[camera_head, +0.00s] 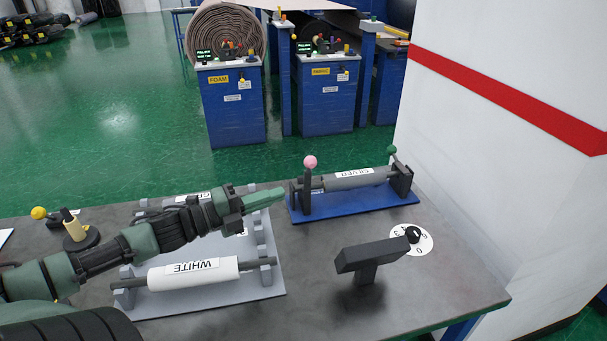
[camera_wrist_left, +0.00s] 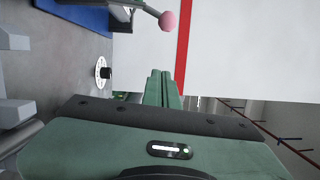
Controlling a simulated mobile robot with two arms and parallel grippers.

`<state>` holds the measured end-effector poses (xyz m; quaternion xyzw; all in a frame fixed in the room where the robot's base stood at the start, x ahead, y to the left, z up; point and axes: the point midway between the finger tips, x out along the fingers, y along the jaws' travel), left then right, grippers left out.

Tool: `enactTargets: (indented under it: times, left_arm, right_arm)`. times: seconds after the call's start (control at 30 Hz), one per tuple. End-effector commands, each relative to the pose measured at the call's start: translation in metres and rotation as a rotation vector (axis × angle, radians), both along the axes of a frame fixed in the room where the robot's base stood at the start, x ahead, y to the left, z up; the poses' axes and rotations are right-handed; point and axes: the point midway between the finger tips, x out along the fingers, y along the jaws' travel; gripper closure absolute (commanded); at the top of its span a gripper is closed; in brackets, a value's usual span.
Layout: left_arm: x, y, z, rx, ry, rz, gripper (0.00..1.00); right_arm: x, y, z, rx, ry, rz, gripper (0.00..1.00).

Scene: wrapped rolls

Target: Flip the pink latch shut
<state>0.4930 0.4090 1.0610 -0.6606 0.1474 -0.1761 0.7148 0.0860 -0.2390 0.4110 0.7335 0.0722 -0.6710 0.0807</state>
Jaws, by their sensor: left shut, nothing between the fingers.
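The pink latch knob (camera_head: 310,162) tops a dark lever that stands about upright at the left end of a blue roll holder (camera_head: 345,208). In the left wrist view the pink knob (camera_wrist_left: 169,20) shows near the top, above the fingers. A grey labelled roll (camera_head: 358,179) lies in the holder. A green knob (camera_head: 391,149) tops the lever at its right end. My left gripper (camera_head: 265,198) is shut and empty, left of the pink latch and lower in the picture, apart from it. Its fingers (camera_wrist_left: 165,88) lie together in the wrist view. My right gripper is not seen.
A grey rack (camera_head: 268,290) with a white roll (camera_head: 193,273) lies under my left arm. A black T-shaped stand (camera_head: 368,262) and a dial (camera_head: 418,242) are at the right. A yellow-knobbed item (camera_head: 39,213) is at the left. A white wall (camera_head: 480,150) borders the table's right.

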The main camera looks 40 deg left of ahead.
Motion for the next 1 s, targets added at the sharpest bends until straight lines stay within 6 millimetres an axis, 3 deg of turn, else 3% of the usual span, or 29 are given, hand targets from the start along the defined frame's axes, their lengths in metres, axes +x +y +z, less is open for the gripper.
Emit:
enactTargets:
  times: [0.77,1.0]
  left_arm:
    - [0.082,-0.041,0.004,0.001,-0.003,0.0,1.0]
    - [0.101,-0.016,0.007,0.002,-0.001,0.002,1.0]
  right_arm:
    - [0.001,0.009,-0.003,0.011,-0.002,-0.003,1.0]
    - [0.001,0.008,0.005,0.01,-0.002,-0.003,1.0]
